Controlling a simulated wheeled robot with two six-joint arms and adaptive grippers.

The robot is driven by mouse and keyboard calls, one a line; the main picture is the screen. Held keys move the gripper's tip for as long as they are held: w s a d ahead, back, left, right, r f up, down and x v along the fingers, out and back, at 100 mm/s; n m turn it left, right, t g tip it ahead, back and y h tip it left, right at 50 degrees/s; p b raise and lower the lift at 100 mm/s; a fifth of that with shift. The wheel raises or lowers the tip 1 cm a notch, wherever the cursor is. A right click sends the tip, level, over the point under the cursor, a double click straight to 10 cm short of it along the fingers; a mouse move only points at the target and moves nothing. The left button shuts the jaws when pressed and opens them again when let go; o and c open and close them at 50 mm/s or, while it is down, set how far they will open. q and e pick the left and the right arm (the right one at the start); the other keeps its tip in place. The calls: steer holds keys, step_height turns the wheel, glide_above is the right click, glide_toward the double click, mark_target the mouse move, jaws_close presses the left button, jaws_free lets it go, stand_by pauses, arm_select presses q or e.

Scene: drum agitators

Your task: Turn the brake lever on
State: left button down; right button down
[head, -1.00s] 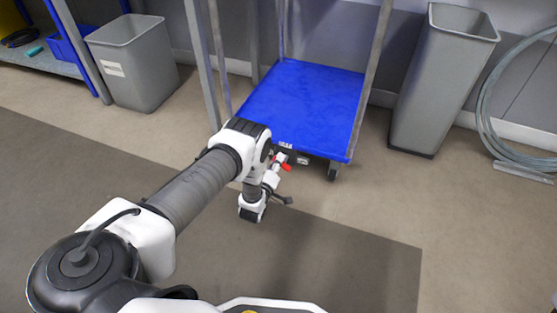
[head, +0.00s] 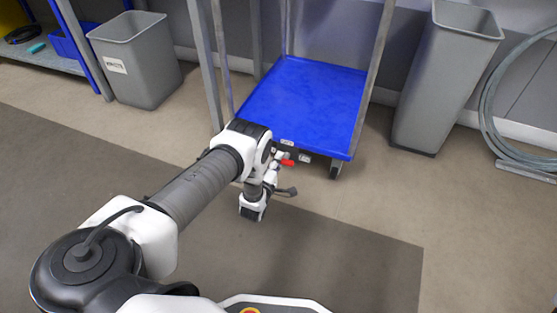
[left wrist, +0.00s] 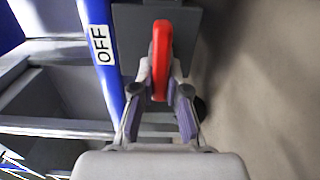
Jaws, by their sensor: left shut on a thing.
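The red brake lever (head: 287,162) sits at the front edge of the blue platform cart (head: 305,100). In the left wrist view the lever (left wrist: 161,60) stands between the two fingers of my left gripper (left wrist: 160,88). The fingers are shut on it. In the head view my left gripper (head: 278,161) is at the lever, partly hidden by my own wrist. A white label reading OFF (left wrist: 102,45) is on the blue edge left of the lever. A second small label (head: 304,158) by the lever is too small to read. My right gripper is not in view.
The cart's metal posts (head: 374,75) rise at its sides. Grey bins stand left (head: 140,75) and right (head: 430,100) of the cart. A coiled grey hose (head: 490,110) is at the far right. The floor in front of the cart is clear.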

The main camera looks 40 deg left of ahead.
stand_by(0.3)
arm_select(q)
steer(key=c, duration=1.2)
jaws_free()
steer(key=shift+o, duration=0.2)
steer(key=v, duration=1.2)
steer(key=shift+f, duration=0.1)
